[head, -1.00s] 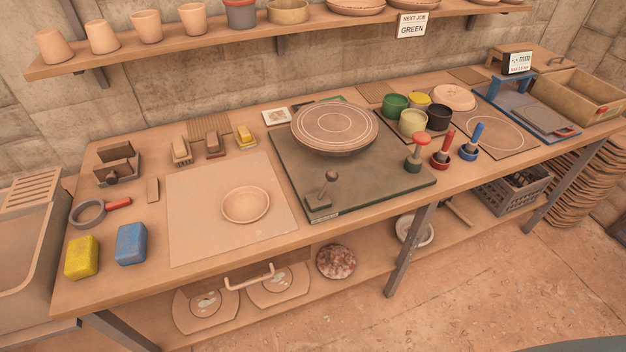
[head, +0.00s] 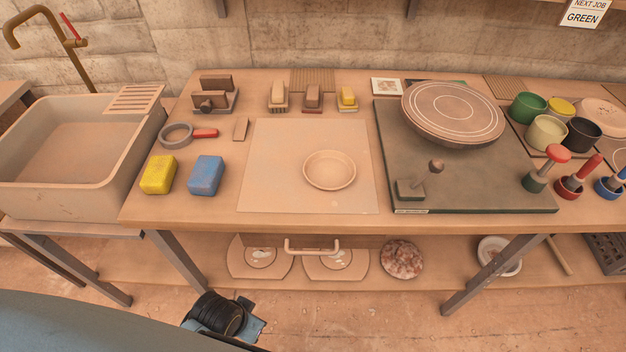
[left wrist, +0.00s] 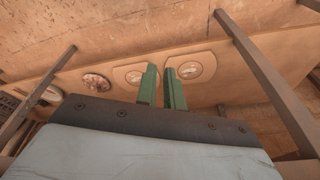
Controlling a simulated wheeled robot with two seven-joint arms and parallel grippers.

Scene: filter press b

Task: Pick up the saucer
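The saucer (head: 330,170), a small round clay-coloured dish with a raised rim, lies upright on the pale square mat (head: 265,190) on the bench. It looks empty. In the left wrist view my left gripper (left wrist: 161,78) has two green fingers with a narrow gap between them and nothing held. That view faces the bench's lower shelf, and the saucer does not show there. In the head view a dark part of my left arm shows low at the left, in front of the bench; its fingertips cannot be made out. My right gripper is not in view.
A yellow sponge (head: 158,175) and a blue sponge (head: 206,175) lie left of the mat. A dark board (head: 470,190) with a round wheel (head: 452,112) stands right of it. A sink (head: 70,150) is at the left. The bench (head: 300,223) has a drawer handle (head: 314,246) below its front.

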